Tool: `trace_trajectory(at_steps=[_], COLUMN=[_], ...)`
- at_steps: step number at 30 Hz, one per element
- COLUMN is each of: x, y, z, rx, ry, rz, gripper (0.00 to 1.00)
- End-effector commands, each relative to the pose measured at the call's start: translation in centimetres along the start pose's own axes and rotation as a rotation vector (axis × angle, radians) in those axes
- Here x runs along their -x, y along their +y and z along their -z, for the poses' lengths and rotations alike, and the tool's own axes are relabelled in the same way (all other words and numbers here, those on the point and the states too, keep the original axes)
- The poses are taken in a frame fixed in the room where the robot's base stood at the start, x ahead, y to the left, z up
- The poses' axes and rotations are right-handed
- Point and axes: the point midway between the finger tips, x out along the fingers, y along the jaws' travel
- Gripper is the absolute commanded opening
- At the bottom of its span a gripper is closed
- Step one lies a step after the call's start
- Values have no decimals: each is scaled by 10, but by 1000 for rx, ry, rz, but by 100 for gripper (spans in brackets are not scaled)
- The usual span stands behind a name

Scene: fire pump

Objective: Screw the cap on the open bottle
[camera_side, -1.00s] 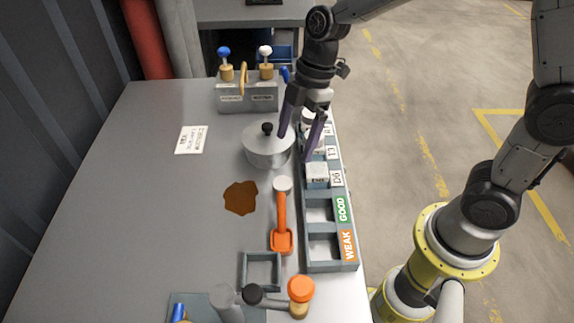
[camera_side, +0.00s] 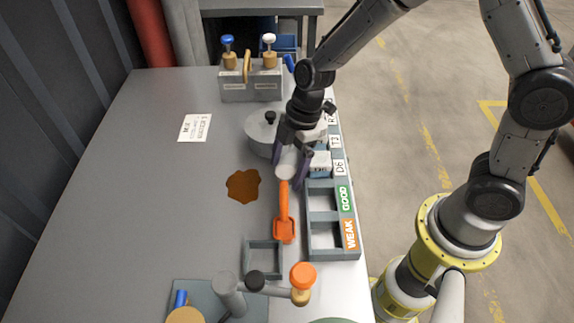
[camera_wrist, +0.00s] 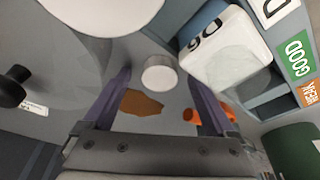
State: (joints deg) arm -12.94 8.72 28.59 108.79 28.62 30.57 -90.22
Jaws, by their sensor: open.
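A small white round cap (camera_wrist: 159,76) shows in the wrist view between and beyond my finger tips. In the side view the cap (camera_side: 287,168) is at the far end of the orange scoop (camera_side: 284,218), partly covered by my gripper. My gripper (camera_side: 290,158) is open, points down above the cap and holds nothing. A white container (camera_wrist: 228,48) sits in the rack by the D6 label, with a pale round shape on its top. A large white round surface (camera_wrist: 105,12) is cut off at the top left of the wrist view. I cannot tell which bottle is open.
A grey pot (camera_side: 262,128) with a black knob stands just behind and left of my gripper. The labelled rack (camera_side: 308,238) runs along the right edge, with empty GOOD and WEAK slots. A brown stain (camera_side: 243,185) lies on the table. The left of the table is mostly clear.

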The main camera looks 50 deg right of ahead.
Motion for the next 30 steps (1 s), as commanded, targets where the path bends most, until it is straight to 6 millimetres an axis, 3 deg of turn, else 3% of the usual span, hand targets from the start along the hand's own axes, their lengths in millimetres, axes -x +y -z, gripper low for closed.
trace_trajectory(at_steps=[2, 16, 17, 25, 30], x=[0, 0, 1, 1, 5], y=[0, 0, 0, 0, 0], z=[0, 0, 0, 0, 2], rx=[0, -1, -1, -1, -1], ry=[0, 0, 0, 0, 2], rz=[0, 0, 0, 0, -1], gripper=[91, 6, 53, 6, 6])
